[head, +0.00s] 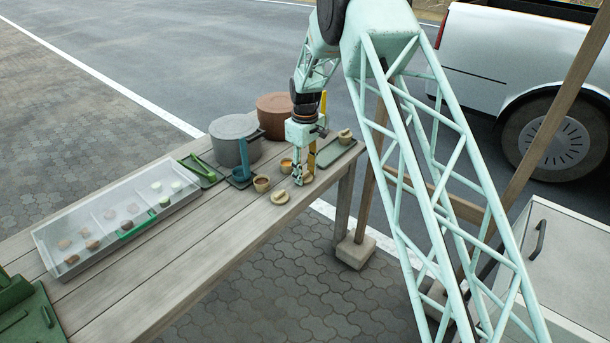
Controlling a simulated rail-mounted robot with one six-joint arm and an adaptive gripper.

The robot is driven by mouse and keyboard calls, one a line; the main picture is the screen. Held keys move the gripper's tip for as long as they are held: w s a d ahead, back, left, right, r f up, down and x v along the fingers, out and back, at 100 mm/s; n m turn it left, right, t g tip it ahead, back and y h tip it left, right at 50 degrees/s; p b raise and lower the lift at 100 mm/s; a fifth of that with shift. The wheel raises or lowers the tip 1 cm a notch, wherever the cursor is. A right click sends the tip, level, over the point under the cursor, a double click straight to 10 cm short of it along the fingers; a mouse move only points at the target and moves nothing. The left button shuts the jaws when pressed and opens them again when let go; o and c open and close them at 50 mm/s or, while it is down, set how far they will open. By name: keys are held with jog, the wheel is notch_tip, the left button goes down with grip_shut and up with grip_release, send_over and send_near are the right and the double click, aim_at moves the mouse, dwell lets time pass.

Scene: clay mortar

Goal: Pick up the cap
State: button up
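My gripper (304,178) points straight down over the right part of the wooden table, its fingertips near the tabletop. The fingers are small here, and I cannot tell whether they are open or shut. A pale beige rounded piece (280,197), perhaps the cap, lies on the planks just left of and nearer than the fingertips, apart from them. Another small pale piece (308,178) shows right at the fingertips, partly hidden; I cannot tell whether it is held. Small rounded cap-like pieces, brown (72,260) and pale green (176,186), lie in the clear compartmented tray (48,262) at left.
Small cups (262,184), a blue vessel (241,172) and a green tray (322,158) stand close around my gripper. A grey lidded pot (235,145) and a brown pot (274,118) stand behind. The table's front planks (215,240) are clear.

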aim_at(305, 174)
jog(key=shift+r+p, duration=0.55)
jog(key=shift+r, duration=1.15)
jog(key=shift+s+r, duration=0.1)
jog(key=shift+s, duration=0.05)
jog(key=s+a, duration=0.1)
jog(key=s, duration=0.4)
jog(key=s+a+r+p, duration=0.1)
jog(key=s, duration=0.4)
jog(key=s+a+p, duration=0.1)
jog(key=s, duration=0.4)
jog(key=shift+s+a+r, duration=0.15)
jog(key=shift+a, duration=0.2)
jog(key=w+a+r+p, duration=0.1)
jog(key=w+p, duration=0.4)
jog(key=w, duration=0.5)
jog(key=w+a+r+p, duration=0.2)
jog(key=w+r+p, duration=0.2)
jog(key=w, duration=0.7)
jog(key=shift+a+r+p, duration=0.15)
jog(key=shift+a+p, duration=0.1)
jog(key=shift+p, duration=0.5)
jog(key=shift+f, duration=0.25)
jog(key=shift+f+b, duration=0.85)
jog(key=shift+f, duration=1.65)
jog(key=shift+f, duration=0.15)
